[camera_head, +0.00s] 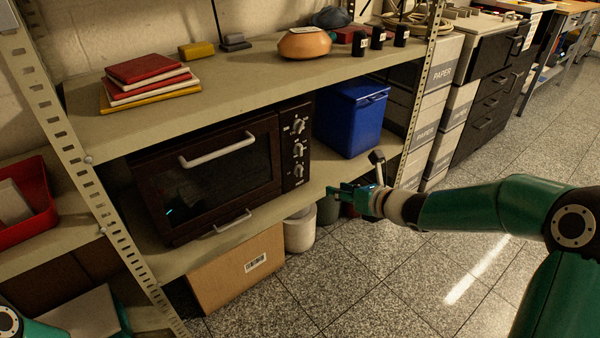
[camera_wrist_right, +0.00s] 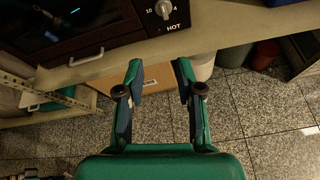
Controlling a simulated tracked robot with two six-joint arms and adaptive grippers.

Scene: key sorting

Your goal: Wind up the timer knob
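A dark toaster oven (camera_head: 215,175) stands on the middle shelf, its glass door shut. Its right-hand panel carries three silver knobs in a column: top (camera_head: 298,126), middle (camera_head: 298,148) and bottom (camera_head: 298,170). I cannot read which is the timer knob. In the right wrist view one knob (camera_wrist_right: 164,9) shows at the top edge, with numbers beside it and "HOT" below. My right gripper (camera_head: 338,193) is right of and a little below the panel, apart from the knobs. In the wrist view its fingers (camera_wrist_right: 157,76) are spread and empty. My left gripper is not visible.
A blue bin (camera_head: 352,117) stands right of the oven on the shelf (camera_head: 322,180). A perforated post (camera_head: 424,85) rises at the shelf's right end. A cardboard box (camera_head: 237,270) and a pale container (camera_head: 299,232) sit below. The tiled floor in front is clear.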

